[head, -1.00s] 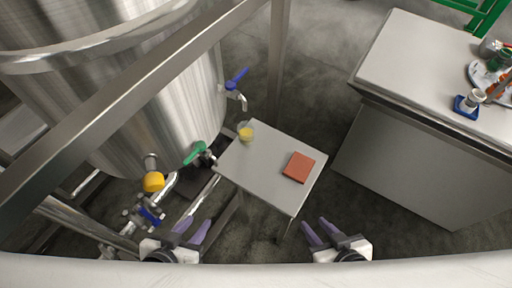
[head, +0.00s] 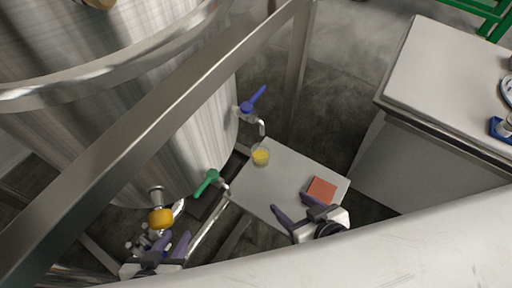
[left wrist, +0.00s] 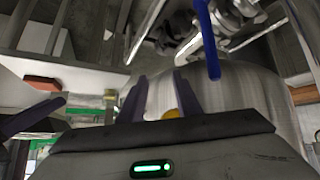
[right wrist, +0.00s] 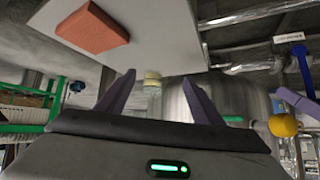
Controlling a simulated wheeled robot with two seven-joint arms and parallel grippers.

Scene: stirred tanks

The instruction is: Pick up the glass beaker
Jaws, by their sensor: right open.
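The glass beaker (head: 260,155), with yellow contents, stands upright on the far left corner of a small grey table (head: 276,184). In the right wrist view the beaker (right wrist: 152,80) shows between my right fingers, some way beyond them. My right gripper (head: 297,215) is open and empty at the near edge of the table, apart from the beaker. My left gripper (head: 169,249) is low at the left, away from the table, near the pipework; its fingers stand apart with nothing seen between them in the left wrist view (left wrist: 160,98).
An orange-red block (head: 321,190) lies on the table's right side. A steel tank (head: 150,110) with a blue-handled tap (head: 254,99) and green-handled valve (head: 206,183) stands to the left. A steel frame beam (head: 165,118) crosses the view. A white-topped cabinet (head: 440,85) stands right.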

